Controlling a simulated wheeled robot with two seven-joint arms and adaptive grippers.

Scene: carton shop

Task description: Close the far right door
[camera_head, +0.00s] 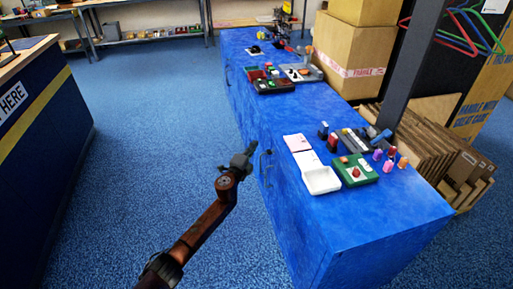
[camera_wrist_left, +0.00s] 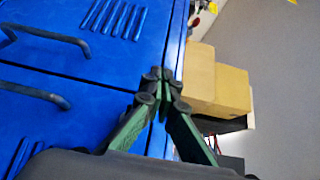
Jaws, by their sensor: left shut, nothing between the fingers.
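The blue cabinet (camera_head: 300,235) has doors along its left-hand side. One dark door handle (camera_head: 265,168) shows there, right beside my left gripper (camera_head: 246,158). The left wrist view shows two blue doors (camera_wrist_left: 100,60) with a dark seam between them, two bent bar handles (camera_wrist_left: 50,35) and vent slots. My left gripper (camera_wrist_left: 163,85) is shut and empty, its fingertips together in front of the doors near the end of the seam. I cannot tell whether the fingertips touch a door, or whether a door stands slightly ajar. My right gripper is not in view.
The cabinet top holds a white tray (camera_head: 321,180), a green tray (camera_head: 356,171) and small coloured items. Cardboard boxes (camera_head: 352,55) and flat cartons (camera_head: 440,150) stand behind it. A counter (camera_head: 40,130) stands at left. The blue floor (camera_head: 150,110) between is clear.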

